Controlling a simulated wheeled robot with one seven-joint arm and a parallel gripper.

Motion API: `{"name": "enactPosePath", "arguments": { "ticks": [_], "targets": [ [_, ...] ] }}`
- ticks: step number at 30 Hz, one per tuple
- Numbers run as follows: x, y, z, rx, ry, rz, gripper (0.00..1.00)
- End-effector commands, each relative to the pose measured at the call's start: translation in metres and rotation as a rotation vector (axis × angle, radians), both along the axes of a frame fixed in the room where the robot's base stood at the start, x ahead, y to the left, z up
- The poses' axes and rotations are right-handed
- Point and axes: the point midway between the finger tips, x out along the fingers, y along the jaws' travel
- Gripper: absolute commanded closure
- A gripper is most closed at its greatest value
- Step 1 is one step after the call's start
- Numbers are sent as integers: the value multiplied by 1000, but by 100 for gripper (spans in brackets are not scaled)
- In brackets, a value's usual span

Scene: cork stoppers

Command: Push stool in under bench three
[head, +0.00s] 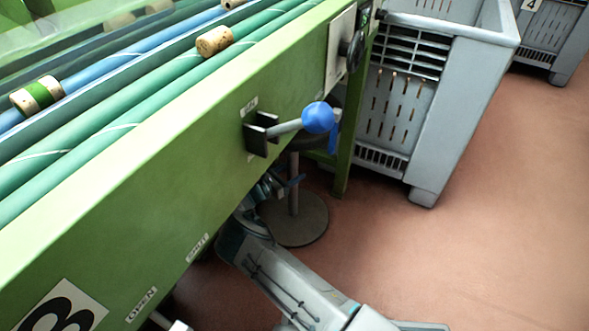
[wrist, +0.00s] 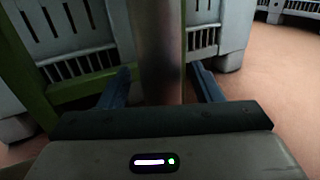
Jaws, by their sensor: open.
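The stool has a round dark base plate (head: 303,222) on the floor and a thin grey post (head: 293,185). Its dark seat (head: 325,138) is mostly hidden behind a blue-knobbed lever. It stands upright beside and partly below the long green bench (head: 165,165), whose black number at the lower left is cut off. My gripper (head: 275,184) is low beside the bench, close to the post. In the wrist view the post (wrist: 158,40) stands between the two blue fingers of my gripper (wrist: 160,84), which are apart. Whether either finger touches the post cannot be told.
The lever with its blue knob (head: 318,117) sticks out from the bench side above my arm. A green bench leg (head: 347,150) and a large grey slatted crate (head: 440,90) stand behind the stool. The reddish floor (head: 480,240) on the right is clear.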

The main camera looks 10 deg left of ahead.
Motion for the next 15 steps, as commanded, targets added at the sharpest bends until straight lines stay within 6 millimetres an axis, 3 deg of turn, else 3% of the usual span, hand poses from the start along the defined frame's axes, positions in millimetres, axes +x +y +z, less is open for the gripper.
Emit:
{"name": "enactPosePath", "arguments": {
  "ticks": [9, 15],
  "targets": [
    [-53, 53, 3, 1, 1, 8, 41],
    [-77, 75, 2, 1, -1, 8, 41]
  ]
}}
